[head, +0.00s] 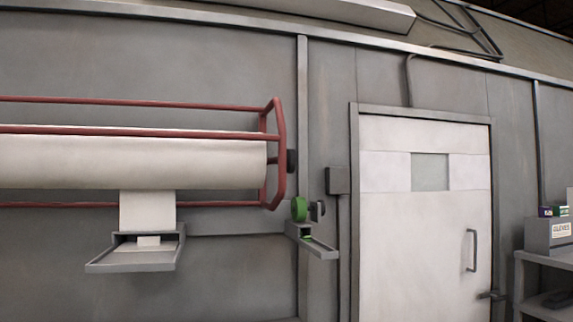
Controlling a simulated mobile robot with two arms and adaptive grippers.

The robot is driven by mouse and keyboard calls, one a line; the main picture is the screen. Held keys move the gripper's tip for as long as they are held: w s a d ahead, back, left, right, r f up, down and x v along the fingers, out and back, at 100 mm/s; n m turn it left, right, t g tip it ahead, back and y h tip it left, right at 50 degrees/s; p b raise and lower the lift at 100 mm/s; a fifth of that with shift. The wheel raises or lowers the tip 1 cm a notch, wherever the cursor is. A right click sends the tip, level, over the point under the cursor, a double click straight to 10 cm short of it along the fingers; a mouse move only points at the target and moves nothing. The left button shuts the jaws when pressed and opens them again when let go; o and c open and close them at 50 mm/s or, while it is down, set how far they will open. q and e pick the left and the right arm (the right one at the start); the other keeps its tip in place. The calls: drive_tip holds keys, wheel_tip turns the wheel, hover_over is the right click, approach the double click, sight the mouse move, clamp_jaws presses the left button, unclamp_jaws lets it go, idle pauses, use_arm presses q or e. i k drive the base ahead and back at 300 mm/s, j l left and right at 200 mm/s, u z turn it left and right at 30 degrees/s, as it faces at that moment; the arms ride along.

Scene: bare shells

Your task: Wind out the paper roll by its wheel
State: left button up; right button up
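A long white roll (85,162) lies level in a red tube frame (278,150) on the grey wall at the left; its left end is out of frame. A white strip of paper (148,211) hangs below it to a grey tray (130,264), where a small white piece lies. A dark round part (292,161) sits at the roll's right end, just outside the frame. A green wheel-like disc (299,209) stands lower right, above a narrow grey tray (318,247). I cannot tell which round part turns the roll. Neither gripper shows.
A closed white door (425,240) with a window and a handle is right of centre. A grey box (338,180) is on the wall beside it. At the far right a shelf (535,255) holds a box labelled gloves (548,233) and small packs. No obstacle shows before the roll.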

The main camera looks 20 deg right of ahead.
sight(27, 161)
drive_tip(key=i, duration=0.65)
drive_tip(key=i+l, duration=0.3)
drive_tip(key=l, duration=0.15)
drive_tip(key=i+l, duration=0.25)
drive_tip(key=l, duration=0.2)
drive_tip(key=i+l, duration=0.3)
drive_tip(key=l, duration=0.15)
drive_tip(key=i+l, duration=0.3)
drive_tip(key=l, duration=0.15)
